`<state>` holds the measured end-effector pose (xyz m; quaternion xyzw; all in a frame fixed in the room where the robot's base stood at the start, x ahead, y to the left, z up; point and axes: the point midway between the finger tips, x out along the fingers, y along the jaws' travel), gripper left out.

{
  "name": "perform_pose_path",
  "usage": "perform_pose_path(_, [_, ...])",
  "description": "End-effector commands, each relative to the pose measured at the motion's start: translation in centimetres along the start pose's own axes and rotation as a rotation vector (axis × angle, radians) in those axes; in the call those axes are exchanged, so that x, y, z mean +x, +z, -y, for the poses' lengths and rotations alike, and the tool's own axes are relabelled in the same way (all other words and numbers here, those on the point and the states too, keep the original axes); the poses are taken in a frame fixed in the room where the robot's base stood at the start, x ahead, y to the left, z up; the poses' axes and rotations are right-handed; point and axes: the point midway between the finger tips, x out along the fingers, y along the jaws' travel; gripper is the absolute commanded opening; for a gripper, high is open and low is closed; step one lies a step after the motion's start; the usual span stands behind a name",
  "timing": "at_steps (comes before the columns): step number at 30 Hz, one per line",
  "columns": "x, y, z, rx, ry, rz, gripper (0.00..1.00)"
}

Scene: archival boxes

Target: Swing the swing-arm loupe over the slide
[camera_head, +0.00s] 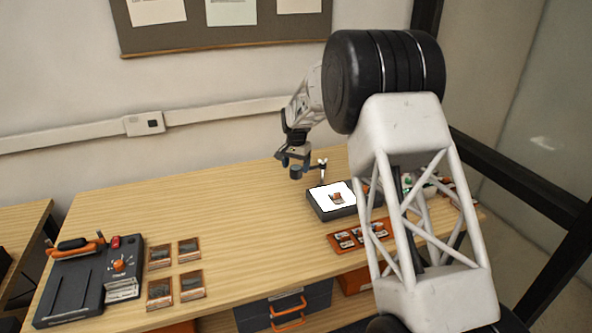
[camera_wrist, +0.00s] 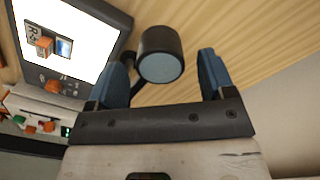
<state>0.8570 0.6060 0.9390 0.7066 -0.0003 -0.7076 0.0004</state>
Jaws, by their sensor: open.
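The loupe (camera_wrist: 160,55) is a dark cylinder with a grey-blue round face. In the wrist view it lies between the two blue fingers of my open gripper (camera_wrist: 164,76), with gaps visible on both sides. In the head view the loupe (camera_head: 296,173) hangs by my gripper (camera_head: 293,160), to the left of the light box (camera_head: 318,208). A slide (camera_head: 337,198) lies on the lit white panel; it also shows in the wrist view (camera_wrist: 64,47) with an orange piece beside it. The loupe is off to the side of the slide. Its swing arm is mostly hidden.
An orange tray of slides (camera_head: 345,244) sits in front of the light box. A dark device with an orange handle (camera_head: 75,285) and several small framed pieces (camera_head: 160,255) are at the table's left. The middle of the wooden table (camera_head: 210,210) is clear.

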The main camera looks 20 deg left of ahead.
Motion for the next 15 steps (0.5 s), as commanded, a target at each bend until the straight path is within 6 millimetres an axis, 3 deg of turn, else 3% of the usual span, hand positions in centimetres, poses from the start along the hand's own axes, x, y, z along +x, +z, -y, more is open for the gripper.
perform_pose_path(6, [1.6, 0.0, 0.0, 0.000, -0.001, -0.001, 0.76])
perform_pose_path(15, [2.0, 0.0, 0.0, 0.000, -0.001, -0.001, 0.76])
